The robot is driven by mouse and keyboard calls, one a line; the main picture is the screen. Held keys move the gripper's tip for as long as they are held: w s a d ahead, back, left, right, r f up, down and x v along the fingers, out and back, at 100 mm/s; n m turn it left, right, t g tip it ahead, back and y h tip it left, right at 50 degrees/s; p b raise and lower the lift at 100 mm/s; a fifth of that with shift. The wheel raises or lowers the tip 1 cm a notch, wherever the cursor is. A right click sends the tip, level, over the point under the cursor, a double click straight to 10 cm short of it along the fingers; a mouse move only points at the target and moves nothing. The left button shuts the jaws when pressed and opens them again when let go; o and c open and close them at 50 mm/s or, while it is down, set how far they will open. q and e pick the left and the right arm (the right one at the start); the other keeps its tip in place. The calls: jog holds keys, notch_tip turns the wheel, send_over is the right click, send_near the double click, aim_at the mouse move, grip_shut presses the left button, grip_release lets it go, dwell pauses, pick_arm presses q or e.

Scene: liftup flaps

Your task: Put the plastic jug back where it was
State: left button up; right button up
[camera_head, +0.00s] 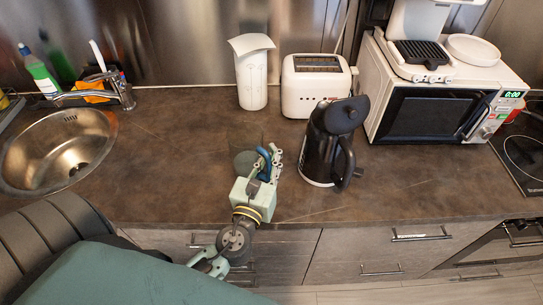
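My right gripper is not in view.
The black kettle (318,158) stands with its lid up. Behind it are a white toaster (315,86) and a microwave (430,112) with a grill and plate on top. A round sink (60,150) is at left.

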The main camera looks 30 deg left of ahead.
pick_arm(q)
jog(key=o, duration=0.4)
jog(key=shift+o, duration=0.2)
jog(key=shift+r, duration=0.25)
jog(key=b+v, duration=0.4)
jog(key=v, duration=0.8)
jog(key=shift+b, duration=0.4)
jog(key=shift+f, duration=0.1)
